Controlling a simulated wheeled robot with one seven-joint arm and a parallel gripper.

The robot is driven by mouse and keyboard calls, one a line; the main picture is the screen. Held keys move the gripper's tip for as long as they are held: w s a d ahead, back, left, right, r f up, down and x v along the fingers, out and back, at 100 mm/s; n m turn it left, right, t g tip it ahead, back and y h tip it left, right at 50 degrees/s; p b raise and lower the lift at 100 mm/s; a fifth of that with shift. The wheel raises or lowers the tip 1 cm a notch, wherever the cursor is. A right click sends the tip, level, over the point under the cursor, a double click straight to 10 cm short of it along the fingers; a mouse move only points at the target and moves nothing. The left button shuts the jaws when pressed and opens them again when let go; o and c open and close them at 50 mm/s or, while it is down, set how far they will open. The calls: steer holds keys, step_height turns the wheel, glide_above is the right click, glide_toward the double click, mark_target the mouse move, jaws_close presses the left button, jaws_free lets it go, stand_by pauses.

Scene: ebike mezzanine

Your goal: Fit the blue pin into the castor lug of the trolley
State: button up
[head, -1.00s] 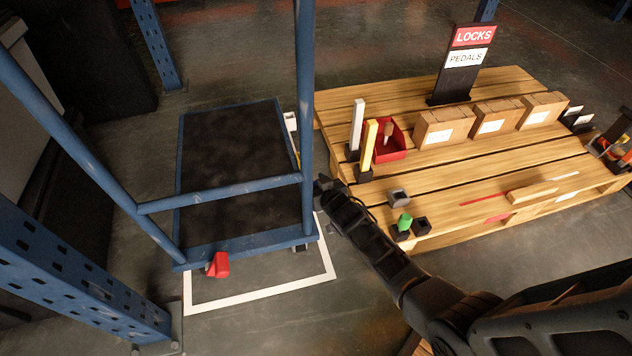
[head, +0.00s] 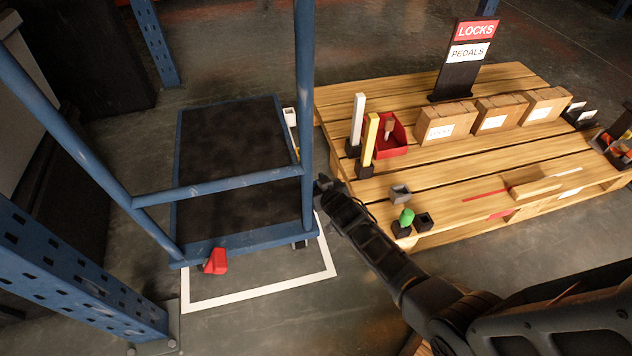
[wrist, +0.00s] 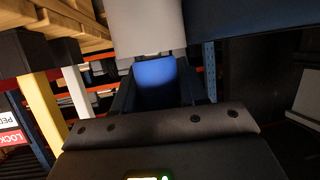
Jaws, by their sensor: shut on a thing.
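The trolley (head: 240,243) has blue tubes and a dark deck, and stands at left in the head view. A pale part (head: 290,117) shows at its right edge. My gripper (wrist: 157,90) is shut on the blue pin (wrist: 154,78) in the wrist view. A white block (wrist: 147,25), which looks like the castor lug, is right above the pin's far end. I cannot tell whether the pin is inside it, touching it or just short of it. In the head view my gripper's tip is beside the trolley's right post, and the pin is hidden.
A wooden pallet (head: 440,178) at right carries a white post (head: 357,120), a yellow post (head: 369,140), a red bin (head: 393,150), boxes and a green pin (head: 407,216). A red wedge (head: 215,261) sits at the trolley's front. A blue rack upright (head: 75,270) stands at near left.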

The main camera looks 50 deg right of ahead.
steer(key=shift+f, duration=0.2)
steer(key=o, duration=1.2)
steer(key=shift+c, duration=0.2)
steer(key=shift+s, duration=0.1)
steer(key=p+v, duration=0.2)
steer(key=v, duration=0.5)
steer(key=shift+s+a+r, duration=0.15)
steer(key=shift+s+r, duration=0.05)
